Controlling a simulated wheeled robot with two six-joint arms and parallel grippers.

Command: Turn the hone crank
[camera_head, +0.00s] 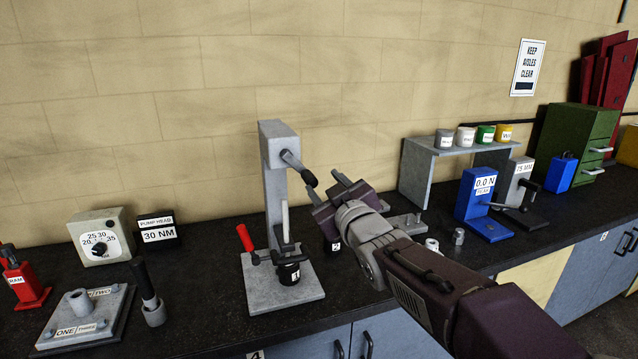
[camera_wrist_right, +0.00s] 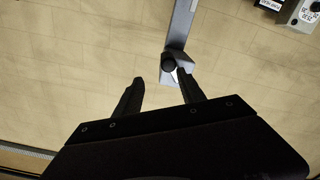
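The hone stand (camera_head: 274,190) is a grey column on a flat base, standing on the bench in the middle of the head view. Its crank (camera_head: 292,161) juts from the column's top toward the right and ends in a dark knob (camera_head: 309,178). My right gripper (camera_head: 324,184) is just right of the knob, fingers apart and empty. In the right wrist view the knob (camera_wrist_right: 168,62) lies beyond the fingertips, closer to the right-hand finger; the open right gripper (camera_wrist_right: 158,80) is not around it. My left gripper is not in view.
A red-tipped lever (camera_head: 245,238) and a black cylinder (camera_head: 289,273) are at the stand's base. A grey shelf with cups (camera_head: 418,168) and a blue gauge block (camera_head: 476,196) stand right. A dial box (camera_head: 101,237) stands left. The wall is close behind.

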